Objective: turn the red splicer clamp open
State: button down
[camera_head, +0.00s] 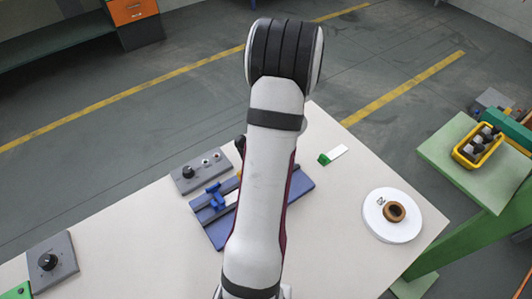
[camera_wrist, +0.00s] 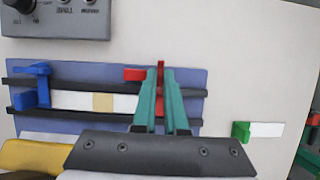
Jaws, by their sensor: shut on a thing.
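The red splicer clamp (camera_wrist: 160,70) shows in the wrist view, with an upright lever between my fingertips and a red block to its left. My gripper (camera_wrist: 161,82) has two teal fingers shut on this lever, above the right part of the blue splicer plate (camera_wrist: 192,78). A blue clamp (camera_wrist: 42,84) stands at the plate's left end. A white strip (camera_wrist: 72,100) with a tan patch (camera_wrist: 103,102) lies along the plate between two dark rails. In the head view, my arm hides the red clamp and gripper, while the blue clamp (camera_head: 214,196) shows.
A grey control box with a knob (camera_head: 188,172) stands behind the plate. A green-ended white tag (camera_head: 335,154) lies to the right. A white disc (camera_head: 392,228) with a brown ring is farther right. A second knob box (camera_head: 48,262) is at far left. Open table lies between them.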

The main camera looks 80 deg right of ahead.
jog(key=c, duration=1)
grip_release()
jog(key=shift+o, duration=0.2)
jog(key=v, duration=1.5)
jog(key=shift+r, duration=0.4)
